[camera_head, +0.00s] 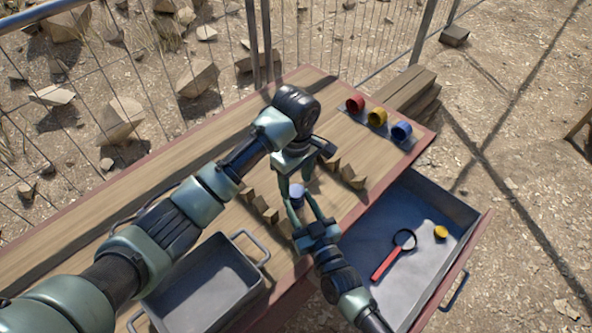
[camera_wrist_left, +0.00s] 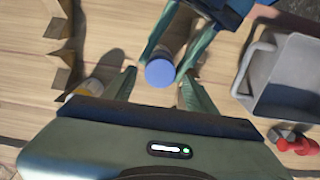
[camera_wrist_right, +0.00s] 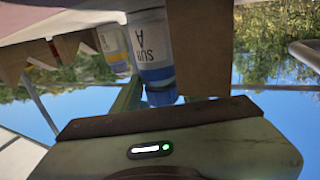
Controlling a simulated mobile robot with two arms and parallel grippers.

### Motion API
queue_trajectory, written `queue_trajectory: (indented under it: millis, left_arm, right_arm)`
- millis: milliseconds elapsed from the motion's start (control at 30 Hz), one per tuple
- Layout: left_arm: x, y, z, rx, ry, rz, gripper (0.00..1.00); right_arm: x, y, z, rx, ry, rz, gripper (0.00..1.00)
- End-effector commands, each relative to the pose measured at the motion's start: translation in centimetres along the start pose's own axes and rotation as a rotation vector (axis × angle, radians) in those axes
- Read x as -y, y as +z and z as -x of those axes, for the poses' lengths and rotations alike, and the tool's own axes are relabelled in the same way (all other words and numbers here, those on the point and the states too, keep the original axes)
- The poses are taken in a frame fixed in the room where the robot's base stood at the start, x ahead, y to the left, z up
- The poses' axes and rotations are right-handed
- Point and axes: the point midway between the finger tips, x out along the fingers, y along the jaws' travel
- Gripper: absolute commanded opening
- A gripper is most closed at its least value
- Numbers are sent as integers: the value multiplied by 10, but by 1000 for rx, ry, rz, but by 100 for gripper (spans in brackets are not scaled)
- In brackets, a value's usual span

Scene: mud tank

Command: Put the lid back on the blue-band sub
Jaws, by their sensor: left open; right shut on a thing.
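The blue-band sub (camera_wrist_right: 153,45) is a clear jar labelled "SUB A" in the right wrist view. A blue lid (camera_wrist_left: 160,73) sits at its top end; I cannot tell whether it is fully seated. In the head view the jar (camera_head: 297,194) is over the table between the two grippers. My right gripper (camera_head: 301,203) is shut on the jar's side. My left gripper (camera_head: 295,180) is above it, pointing down and open, with its fingers (camera_wrist_left: 160,90) on either side of the blue lid, apart from it.
Wooden racks (camera_head: 262,207) (camera_head: 345,174) stand on the table, with a yellow-band sub (camera_wrist_right: 113,47) behind. Red (camera_head: 355,103), yellow (camera_head: 377,116) and blue cups (camera_head: 402,131) sit at the far right. The open drawer (camera_head: 400,275) holds a magnifier (camera_head: 393,256) and yellow lid (camera_head: 441,232). A grey basin (camera_head: 200,285) is at front left.

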Motion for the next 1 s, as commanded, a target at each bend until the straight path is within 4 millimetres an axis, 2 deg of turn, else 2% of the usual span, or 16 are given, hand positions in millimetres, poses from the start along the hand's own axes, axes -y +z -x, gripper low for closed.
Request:
queue_trajectory:
  millis: [200,533,567,700,767,800,867,1000]
  left_arm:
    - [0,0,-22,0,-1,0,56]
    - [0,0,-25,0,1,0,56]
    - [0,0,-25,0,1,0,54]
    - [0,0,-25,0,1,0,15]
    - [0,0,-25,0,1,-1,0]
    - [0,0,-25,0,1,-1,41]
    - [0,0,-25,0,1,-1,58]
    - [0,0,-25,0,1,-1,60]
  right_arm:
    - [0,0,0,0,0,0,0]
    - [0,0,0,0,0,0,0]
    - [0,0,0,0,0,0,0]
    - [0,0,0,0,0,0,0]
    - [0,0,0,0,0,0,0]
    - [0,0,0,0,0,0,0]
    - [0,0,0,0,0,0,0]
    - [0,0,0,0,0,0,0]
